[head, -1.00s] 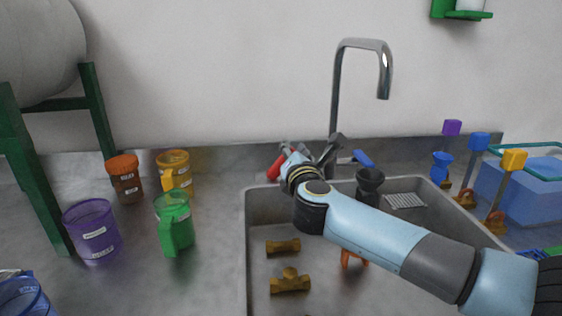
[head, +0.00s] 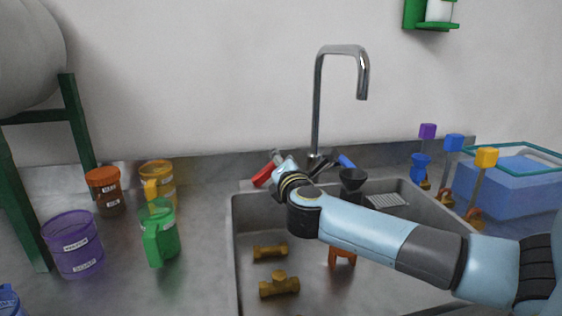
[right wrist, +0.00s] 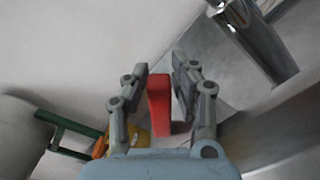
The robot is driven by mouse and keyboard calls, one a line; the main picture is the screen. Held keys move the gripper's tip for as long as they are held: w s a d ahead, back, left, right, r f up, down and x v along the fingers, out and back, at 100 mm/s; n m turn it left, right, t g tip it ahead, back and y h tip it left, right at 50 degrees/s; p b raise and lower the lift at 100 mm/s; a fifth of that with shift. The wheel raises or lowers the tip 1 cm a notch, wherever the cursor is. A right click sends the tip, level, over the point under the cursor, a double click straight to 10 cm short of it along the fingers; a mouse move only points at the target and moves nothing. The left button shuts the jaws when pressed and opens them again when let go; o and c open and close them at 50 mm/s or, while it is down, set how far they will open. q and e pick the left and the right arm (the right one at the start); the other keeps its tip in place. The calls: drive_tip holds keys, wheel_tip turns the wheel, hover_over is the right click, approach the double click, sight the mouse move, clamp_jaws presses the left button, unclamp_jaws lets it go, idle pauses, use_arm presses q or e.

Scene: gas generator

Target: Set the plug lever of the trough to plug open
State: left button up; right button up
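A red lever (head: 262,177) stands at the back edge of the metal trough (head: 237,240), left of the tap (head: 316,110). A blue lever (head: 346,161) is on the tap's right. No label shows which one is the plug lever. My right gripper (head: 272,162) is at the red lever, partly hidden by its own wrist. In the right wrist view, the red lever (right wrist: 159,104) stands between the two fingers of my right gripper (right wrist: 160,70). The fingers are apart, with a gap on the right of the lever. My left gripper is not in view.
My right arm crosses over the trough. Brown fittings (head: 270,253) and a dark funnel (head: 352,180) are in or at the trough. Cups and jars, including a green cup (head: 160,237), stand to the left. Coloured levers (head: 453,143) and a blue box (head: 510,185) are on the right.

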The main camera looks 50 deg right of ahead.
drive_tip(key=o, duration=0.3)
drive_tip(key=shift+o, duration=0.2)
drive_tip(key=shift+r, duration=5)
